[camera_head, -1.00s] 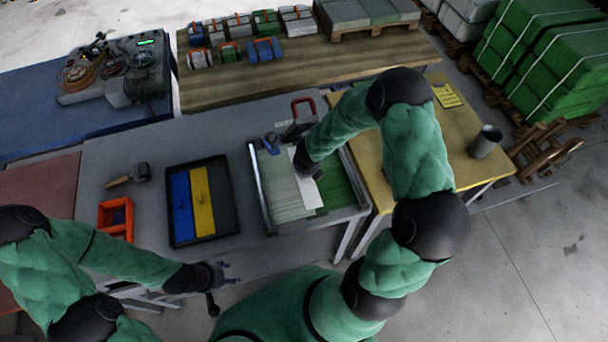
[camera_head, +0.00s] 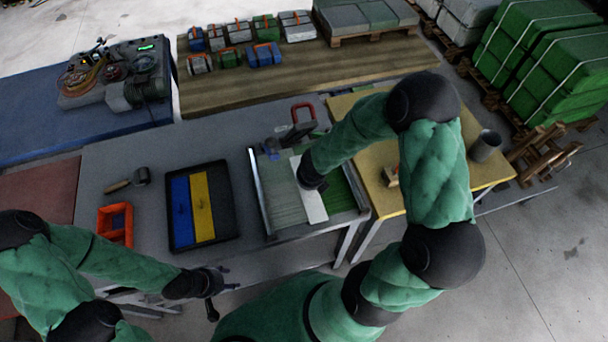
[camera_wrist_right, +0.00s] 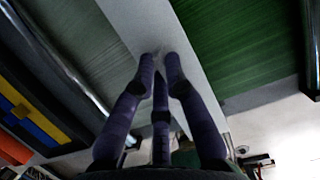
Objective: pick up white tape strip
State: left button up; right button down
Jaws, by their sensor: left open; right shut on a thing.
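The white tape strip (camera_head: 316,206) lies lengthwise along the line between pale and dark green woven sheets in a metal-edged frame (camera_head: 256,190). It also shows as a wide white band in the right wrist view (camera_wrist_right: 195,50). My right gripper (camera_wrist_right: 160,62) is shut on the strip, its fingertips together on the band; the wrist hides part of the strip in the head view. I cannot tell whether the strip touches the sheets all along. My left gripper (camera_head: 226,283) is open and empty, in front of the grey table (camera_head: 110,160).
A black tray (camera_head: 226,205) with a blue strip (camera_head: 181,205) and a yellow strip (camera_head: 203,205) is left of the frame. An orange bin (camera_head: 104,216) and a roller (camera_head: 140,176) are further left. A red-handled tool (camera_head: 303,106) stands behind the frame. A yellow table (camera_head: 480,175) adjoins on the right.

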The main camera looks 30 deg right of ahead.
aim_at(318, 221)
jog(key=s+a, duration=0.1)
jog(key=s, duration=0.3)
jog(key=s+a+b, duration=0.1)
jog(key=s, duration=0.3)
jog(key=s+a+b, duration=0.1)
jog(key=s, duration=0.4)
